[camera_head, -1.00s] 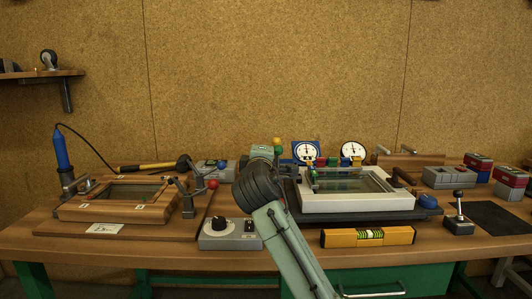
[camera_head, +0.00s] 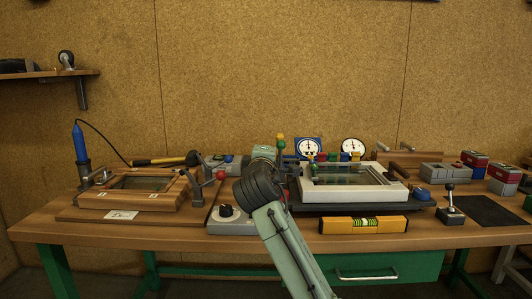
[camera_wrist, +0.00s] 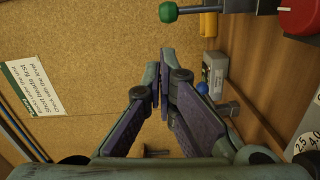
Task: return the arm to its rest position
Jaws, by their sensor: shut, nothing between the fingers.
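My arm (camera_head: 280,225) rises from the bottom middle of the head view and bends at a dark joint over the bench. In that view the gripper's fingers are largely hidden behind my arm. In the wrist view my gripper (camera_wrist: 163,82) is shut with its fingertips together and nothing between them. It points towards the cork wall (camera_wrist: 90,60). A white-framed glass panel (camera_head: 318,196) lies on a dark base just right of my arm.
A wooden frame (camera_head: 120,200) stands left on the bench (camera_head: 160,235). A grey dial box (camera_head: 225,226) sits close to my arm. A yellow level (camera_head: 335,226) lies at the front edge. A green-knobbed lever (camera_wrist: 168,12) is near the gripper. Air above the bench is clear.

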